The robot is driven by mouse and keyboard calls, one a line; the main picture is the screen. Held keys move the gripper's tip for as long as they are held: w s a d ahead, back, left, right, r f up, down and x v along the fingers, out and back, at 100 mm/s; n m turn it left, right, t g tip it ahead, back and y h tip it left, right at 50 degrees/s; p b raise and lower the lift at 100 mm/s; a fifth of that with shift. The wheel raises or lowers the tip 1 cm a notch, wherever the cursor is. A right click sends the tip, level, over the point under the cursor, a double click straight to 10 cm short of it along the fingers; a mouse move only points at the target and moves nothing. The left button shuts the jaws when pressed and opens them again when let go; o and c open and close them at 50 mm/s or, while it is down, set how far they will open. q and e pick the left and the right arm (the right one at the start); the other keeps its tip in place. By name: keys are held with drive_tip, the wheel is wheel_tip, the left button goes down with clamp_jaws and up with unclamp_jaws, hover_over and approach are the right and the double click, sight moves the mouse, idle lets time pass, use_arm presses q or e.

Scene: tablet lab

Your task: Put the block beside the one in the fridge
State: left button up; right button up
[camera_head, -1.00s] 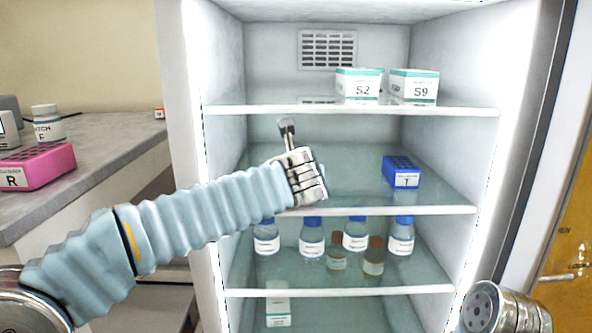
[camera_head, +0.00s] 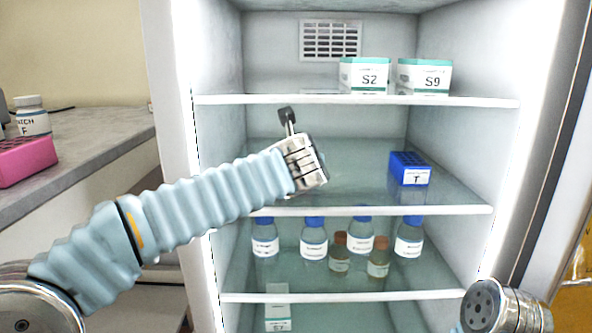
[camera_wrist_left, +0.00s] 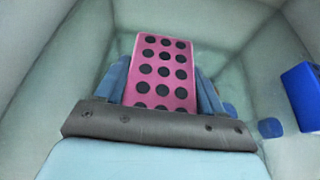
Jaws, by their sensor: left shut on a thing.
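My left gripper (camera_head: 304,163) reaches into the open fridge, level with the middle shelf (camera_head: 345,211). In the left wrist view it is shut on a pink block (camera_wrist_left: 161,75) with rows of dark round holes, gripped between its two fingers. In the head view the pink block is hidden behind the gripper. A blue block (camera_head: 409,169) labelled T stands on the middle shelf, right of the gripper and apart from it. The blue block also shows at the right edge of the left wrist view (camera_wrist_left: 305,95). My right gripper is not in view.
The upper shelf (camera_head: 260,99) holds boxes S2 (camera_head: 364,76) and S9 (camera_head: 425,76). Several bottles stand on the shelf below. Another pink block (camera_head: 32,160) is on the counter (camera_head: 110,150). The middle shelf is clear between the gripper and the blue block.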

use_arm(q)
drive_tip(key=shift+f, duration=0.15)
drive_tip(key=o, duration=1.2)
drive_tip(key=shift+r, duration=0.25)
drive_tip(key=s, duration=1.3)
drive_tip(key=shift+s+r, duration=0.1)
drive_tip(key=shift+r, duration=0.05)
